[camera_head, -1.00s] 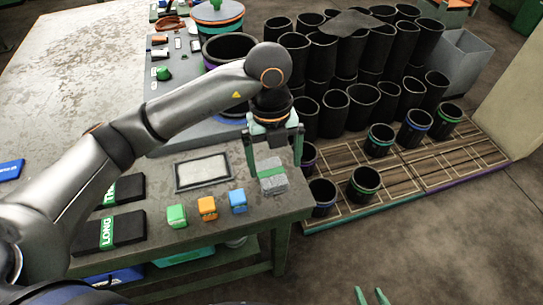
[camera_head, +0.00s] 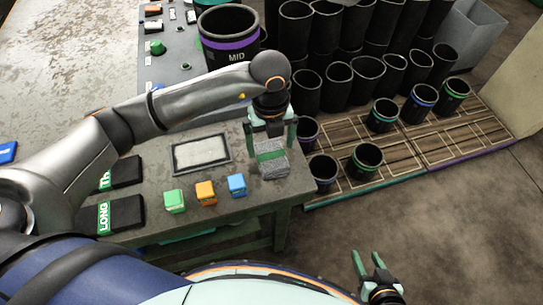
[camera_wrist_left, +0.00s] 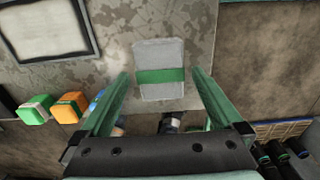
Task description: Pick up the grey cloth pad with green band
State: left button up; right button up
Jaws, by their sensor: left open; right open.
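The grey cloth pad with green band (camera_head: 272,167) lies near the right corner of the worktable. My left gripper (camera_head: 271,146) is open and points down just above it. In the left wrist view, the pad (camera_wrist_left: 160,52) lies flat beyond the open fingers (camera_wrist_left: 161,73), its near end reaching between the tips and its band crosswise. The fingers stand on either side with a gap; I see no contact. My right gripper (camera_head: 367,261) is open and empty at the lower right, over the floor.
Green (camera_head: 174,201), orange (camera_head: 206,193) and blue (camera_head: 237,186) blocks stand left of the pad. A framed panel (camera_head: 200,153) lies behind them. Black sleeves (camera_head: 366,160) stand on a floor pallet to the right. The table edge is close to the pad.

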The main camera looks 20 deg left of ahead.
aim_at(271, 153)
pick_arm(q)
jog(key=shift+f, duration=1.9)
jog(key=c, duration=1.2)
